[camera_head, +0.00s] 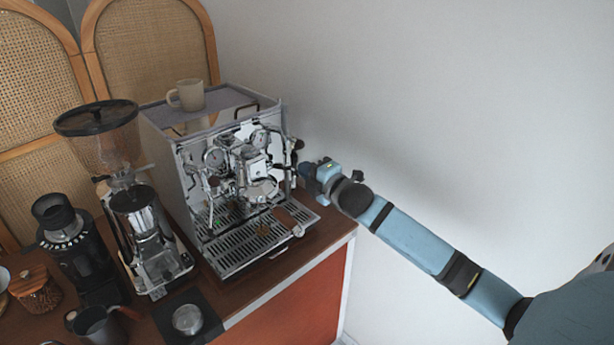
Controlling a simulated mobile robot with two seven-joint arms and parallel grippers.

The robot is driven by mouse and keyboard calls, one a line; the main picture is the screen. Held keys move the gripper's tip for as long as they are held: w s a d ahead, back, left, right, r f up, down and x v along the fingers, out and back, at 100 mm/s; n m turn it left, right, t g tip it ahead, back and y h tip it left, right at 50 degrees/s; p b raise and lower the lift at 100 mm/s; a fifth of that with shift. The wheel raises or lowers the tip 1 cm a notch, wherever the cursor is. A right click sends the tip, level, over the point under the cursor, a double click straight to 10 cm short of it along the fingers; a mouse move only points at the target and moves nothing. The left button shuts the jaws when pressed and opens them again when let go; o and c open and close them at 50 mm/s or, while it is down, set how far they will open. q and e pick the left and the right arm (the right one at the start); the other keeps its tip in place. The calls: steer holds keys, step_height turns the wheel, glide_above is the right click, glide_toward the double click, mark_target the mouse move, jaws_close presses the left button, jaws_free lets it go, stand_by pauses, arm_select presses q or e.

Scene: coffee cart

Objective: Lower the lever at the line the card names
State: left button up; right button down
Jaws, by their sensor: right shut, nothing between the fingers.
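The chrome espresso machine (165,160) stands on the cart's wooden top, with gauges and a group head on its front. A dark lever or knob (298,145) sticks out at its front right. A smaller dark knob (214,181) shows at the front left. My right gripper (304,169) is shut and empty, at the machine's right side just below the right lever. I cannot tell whether it touches the lever. I cannot make out a card with readable text. My left gripper is out of view.
A cup (187,94) stands on the machine. Left of it are a grinder (140,225), a black grinder (75,245), a jar (35,290) and a dark pitcher (98,325). A metal piece (187,319) lies on a dark mat in front. A white wall (450,100) is behind my arm.

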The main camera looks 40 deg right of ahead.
mark_target(279, 166)
steer(key=w, duration=0.2)
steer(key=w+b, duration=0.1)
steer(key=w, duration=0.1)
steer(key=w+b, duration=0.1)
steer(key=w, duration=0.1)
steer(key=shift+w+a+r, duration=0.15)
steer(key=shift+w+a, duration=0.25)
steer(key=shift+w, duration=0.2)
steer(key=shift+w+r, duration=0.1)
